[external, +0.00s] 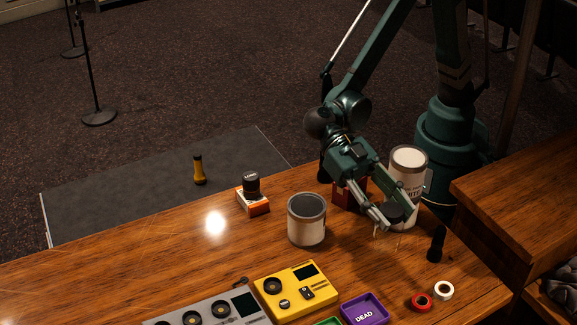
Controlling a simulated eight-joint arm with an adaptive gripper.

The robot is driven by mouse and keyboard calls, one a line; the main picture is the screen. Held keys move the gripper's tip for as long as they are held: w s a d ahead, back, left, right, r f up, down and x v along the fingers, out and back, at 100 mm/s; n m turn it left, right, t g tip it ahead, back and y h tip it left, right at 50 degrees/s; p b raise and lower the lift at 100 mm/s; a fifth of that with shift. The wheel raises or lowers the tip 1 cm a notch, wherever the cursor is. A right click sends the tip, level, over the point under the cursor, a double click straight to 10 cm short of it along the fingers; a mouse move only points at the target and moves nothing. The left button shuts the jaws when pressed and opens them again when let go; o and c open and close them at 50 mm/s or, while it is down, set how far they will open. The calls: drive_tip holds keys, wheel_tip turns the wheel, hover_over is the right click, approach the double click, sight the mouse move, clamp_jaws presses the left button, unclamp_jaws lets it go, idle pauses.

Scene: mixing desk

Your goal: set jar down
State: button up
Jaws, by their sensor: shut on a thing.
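My gripper (397,216) reaches down over the right part of the wooden desk.
A grey-topped white tin (307,229) stands left of the gripper, with a dark red box (346,195) behind. A dark jar (251,183) sits on an orange-white box (253,206). The yellow device (297,290) lies in front.

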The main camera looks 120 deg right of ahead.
sight(398, 240)
drive_tip(key=shift+s+a+r+n+g, duration=0.35)
drive_tip(key=shift+s+r, duration=0.1)
drive_tip(key=shift+s, duration=0.2)
drive_tip(key=shift+s+a+r+n+g, duration=0.25)
drive_tip(key=shift+s+a+r+g, duration=0.15)
drive_tip(key=shift+s, duration=0.2)
drive_tip(key=shift+d+f, duration=0.1)
drive_tip(key=shift+f, duration=5.4)
wheel_tip(398, 240, down, 6)
drive_tip(key=b, duration=0.1)
drive_tip(key=shift+f, duration=0.15)
drive_tip(key=shift+f+b, duration=0.7)
drive_tip(key=shift+f, duration=1.15)
drive_tip(key=shift+f, duration=0.1)
drive_tip(key=o, duration=1.2)
